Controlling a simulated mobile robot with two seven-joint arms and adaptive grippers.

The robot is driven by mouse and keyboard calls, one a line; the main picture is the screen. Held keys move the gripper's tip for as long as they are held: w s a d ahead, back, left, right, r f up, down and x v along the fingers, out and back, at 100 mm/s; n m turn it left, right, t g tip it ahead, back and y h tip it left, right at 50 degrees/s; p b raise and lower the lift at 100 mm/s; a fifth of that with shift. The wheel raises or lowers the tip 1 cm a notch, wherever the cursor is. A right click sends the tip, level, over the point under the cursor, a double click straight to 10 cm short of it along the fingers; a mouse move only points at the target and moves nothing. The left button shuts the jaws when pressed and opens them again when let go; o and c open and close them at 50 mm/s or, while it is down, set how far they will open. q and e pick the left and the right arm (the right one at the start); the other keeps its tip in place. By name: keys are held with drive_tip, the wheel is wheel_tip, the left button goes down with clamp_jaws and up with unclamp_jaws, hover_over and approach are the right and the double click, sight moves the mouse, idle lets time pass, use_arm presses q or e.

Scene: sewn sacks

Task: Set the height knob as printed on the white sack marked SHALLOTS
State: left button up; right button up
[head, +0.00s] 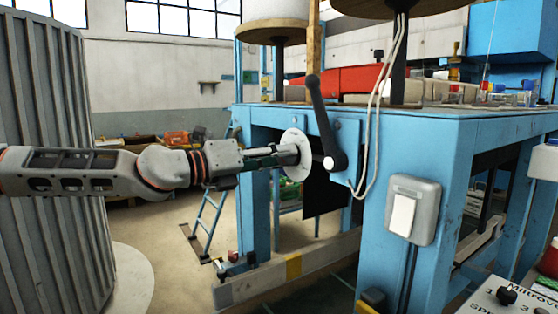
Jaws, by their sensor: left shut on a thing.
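My left gripper (290,152) reaches in from the left, with its fingers at a round white dial (297,169) on the front of the blue machine frame. It is shut on what seems to be the height knob at the dial's middle. The fingers hide the knob, and the dial's markings are too small to read. No white sack marked SHALLOTS can be made out. My right gripper is not in view.
A black crank (321,118) stands just right of the dial, close to my fingers. A grey switch box (412,210) sits on the frame's corner. A panel with a black knob (506,296) is at the lower right. Corrugated grey metal (40,240) stands at left.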

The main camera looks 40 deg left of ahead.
use_arm(q)
drive_tip(key=shift+m, duration=0.3)
drive_tip(key=o, duration=1.1)
drive_tip(key=shift+s, duration=0.1)
drive_tip(key=v, duration=1.1)
drive_tip(key=shift+s+a, duration=0.15)
drive_tip(key=shift+s, duration=0.25)
idle(0.6)
